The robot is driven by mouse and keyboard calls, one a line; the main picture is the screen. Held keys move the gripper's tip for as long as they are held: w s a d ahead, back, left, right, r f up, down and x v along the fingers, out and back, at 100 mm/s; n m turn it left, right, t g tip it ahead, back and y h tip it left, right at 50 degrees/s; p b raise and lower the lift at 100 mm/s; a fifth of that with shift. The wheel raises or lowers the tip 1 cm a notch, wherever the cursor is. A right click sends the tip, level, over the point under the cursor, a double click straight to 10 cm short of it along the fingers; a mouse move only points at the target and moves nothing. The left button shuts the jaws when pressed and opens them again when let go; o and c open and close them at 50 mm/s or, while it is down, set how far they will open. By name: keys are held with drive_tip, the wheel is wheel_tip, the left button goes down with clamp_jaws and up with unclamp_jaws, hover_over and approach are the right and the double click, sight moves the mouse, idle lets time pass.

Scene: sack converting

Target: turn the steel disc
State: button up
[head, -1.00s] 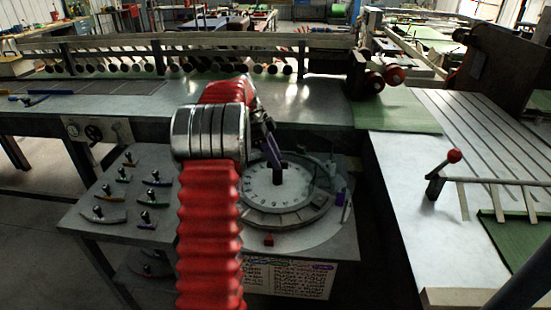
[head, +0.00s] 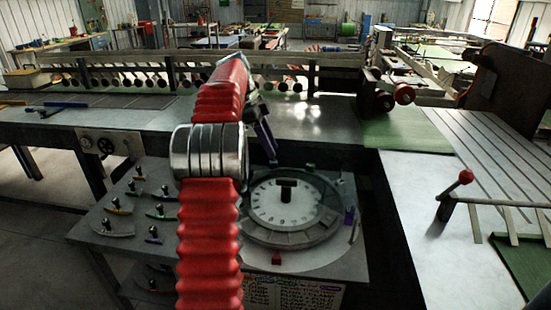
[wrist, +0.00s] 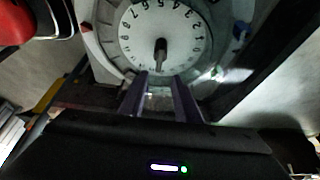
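The steel disc (head: 262,207) is a pale round dial with dark numbers around its edge. It lies flat inside a grey ring on the right part of a low side table. A dark upright handle (head: 286,190) stands on it, and in the wrist view the handle (wrist: 160,54) shows just beyond my fingertips. My gripper (head: 273,162) is above and behind the handle in the head view, apart from it. In the wrist view the two purple-grey fingers of my gripper (wrist: 160,78) are spread with nothing between them. My arm hides the disc's left surroundings in the head view.
Several curved pieces with black knobs (head: 118,210) lie on the left of the side table (head: 95,236). A small red block (head: 276,258) sits in front of the ring. A long grey bench (head: 325,133) runs behind. A red-knobbed lever (head: 465,178) stands on the right bench.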

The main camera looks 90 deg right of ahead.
drive_tip(key=shift+v, duration=0.9)
